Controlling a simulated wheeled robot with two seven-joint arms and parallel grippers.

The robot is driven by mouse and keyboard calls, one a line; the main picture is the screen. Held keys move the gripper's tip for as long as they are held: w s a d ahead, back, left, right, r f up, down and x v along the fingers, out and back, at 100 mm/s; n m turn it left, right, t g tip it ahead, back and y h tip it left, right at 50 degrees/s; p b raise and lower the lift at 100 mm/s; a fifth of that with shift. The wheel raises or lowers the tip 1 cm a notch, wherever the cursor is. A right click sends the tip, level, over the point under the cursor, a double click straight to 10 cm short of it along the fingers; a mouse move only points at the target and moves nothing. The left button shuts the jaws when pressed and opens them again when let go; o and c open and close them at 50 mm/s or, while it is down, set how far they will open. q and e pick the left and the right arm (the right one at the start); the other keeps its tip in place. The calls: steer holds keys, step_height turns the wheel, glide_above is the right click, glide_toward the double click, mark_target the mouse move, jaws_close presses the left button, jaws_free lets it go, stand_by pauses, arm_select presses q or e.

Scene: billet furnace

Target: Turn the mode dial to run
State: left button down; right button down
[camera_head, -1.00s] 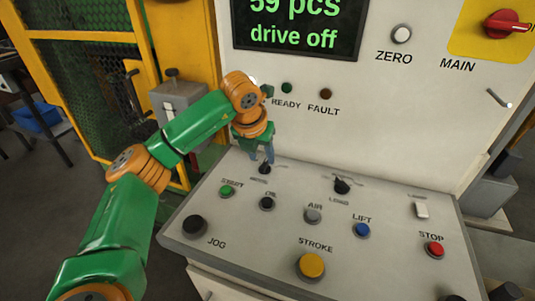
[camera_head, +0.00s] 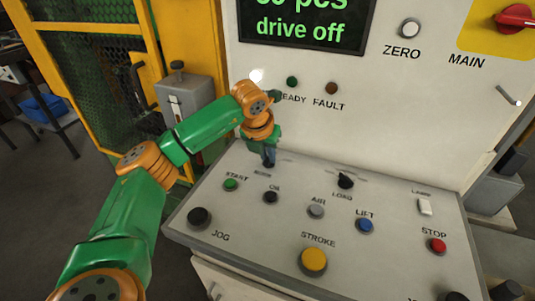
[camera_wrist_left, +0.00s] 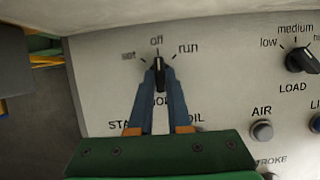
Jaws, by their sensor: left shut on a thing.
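The mode dial (camera_wrist_left: 158,72) is a small black knob at the back left of the sloped control panel (camera_head: 300,225). Its labels read set at left, off at top and run at right; the first is hard to read. The knob's pale mark points up toward off. My left gripper (camera_head: 269,160) comes down onto the dial from behind and hides most of it in the head view. In the left wrist view its two blue-grey fingers (camera_wrist_left: 160,80) are closed on the knob's sides. My right gripper is not in view.
The load dial (camera_head: 345,181) stands to the right on the panel. The display (camera_head: 305,22) above reads "drive off". A yellow guard frame (camera_head: 145,60) stands at left.

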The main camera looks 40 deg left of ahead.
arm_select(q)
steer(key=shift+a+m+h, duration=0.1)
steer(key=shift+m+h, duration=0.4)
steer(key=shift+m, duration=0.7)
steer(key=shift+a+r+m+h+p, duration=0.1)
steer(key=shift+m+h+p, duration=0.3)
steer(key=shift+m, duration=0.4)
steer(key=shift+w+a+m+h+p, duration=0.1)
steer(key=shift+m+h+p, duration=0.35)
steer(key=shift+m, duration=0.7)
steer(key=shift+a+m+h+p, duration=0.1)
steer(key=shift+m+h+p, duration=0.15)
steer(key=shift+m+p, duration=0.65)
steer(key=shift+m, duration=0.45)
steer(key=c, duration=0.9)
jaws_free()
steer(key=shift+d, duration=0.1)
steer(key=shift+o, duration=0.2)
